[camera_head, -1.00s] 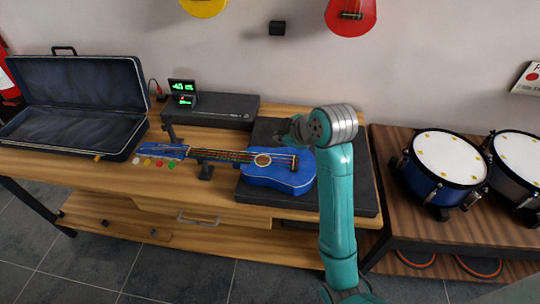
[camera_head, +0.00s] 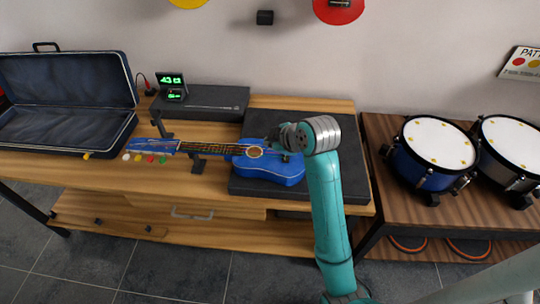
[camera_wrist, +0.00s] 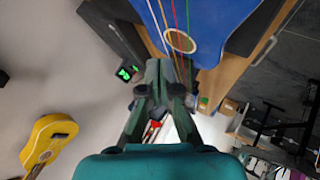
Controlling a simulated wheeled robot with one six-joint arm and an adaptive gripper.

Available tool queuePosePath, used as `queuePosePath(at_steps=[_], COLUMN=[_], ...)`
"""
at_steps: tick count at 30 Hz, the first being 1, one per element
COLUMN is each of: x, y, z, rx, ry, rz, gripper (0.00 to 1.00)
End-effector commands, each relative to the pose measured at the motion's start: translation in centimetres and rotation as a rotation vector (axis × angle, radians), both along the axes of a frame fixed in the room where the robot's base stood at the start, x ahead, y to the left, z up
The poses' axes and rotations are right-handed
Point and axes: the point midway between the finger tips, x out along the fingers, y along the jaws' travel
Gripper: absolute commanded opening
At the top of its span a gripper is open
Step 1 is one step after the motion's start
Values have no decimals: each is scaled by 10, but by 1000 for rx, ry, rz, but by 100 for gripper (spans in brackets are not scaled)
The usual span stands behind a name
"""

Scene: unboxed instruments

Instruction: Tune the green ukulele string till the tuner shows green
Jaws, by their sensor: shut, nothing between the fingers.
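The blue ukulele (camera_head: 268,168) lies with its body on a dark mat and its neck pointing left. Small coloured tuning pegs, green among them, show along the near edge of its headstock (camera_head: 153,145). The tuner (camera_head: 172,86) stands behind with lit green characters, too small to read surely. My gripper (camera_head: 283,138) is above the ukulele body, right of the sound hole. In the wrist view my gripper (camera_wrist: 165,78) is shut and empty. The ukulele's sound hole (camera_wrist: 180,41) and coloured strings show beyond the fingers; contact cannot be told.
An open dark case (camera_head: 65,95) stands at the left. A flat black box (camera_head: 205,101) lies behind the ukulele. A neck support (camera_head: 198,164) stands under the neck. Drums (camera_head: 438,143) are on a separate stand at right. Bare wood is clear left of the mat (camera_head: 325,190).

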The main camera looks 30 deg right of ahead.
Motion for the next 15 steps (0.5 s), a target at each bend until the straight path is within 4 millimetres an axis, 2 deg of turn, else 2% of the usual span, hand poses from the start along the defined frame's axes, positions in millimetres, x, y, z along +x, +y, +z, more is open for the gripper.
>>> queuePosePath(at_steps=[6, 15], x=[0, 0], y=[0, 0], z=[-21, -29], rx=[0, -1], ry=[1, 1], rz=[0, -1], gripper=[0, 0])
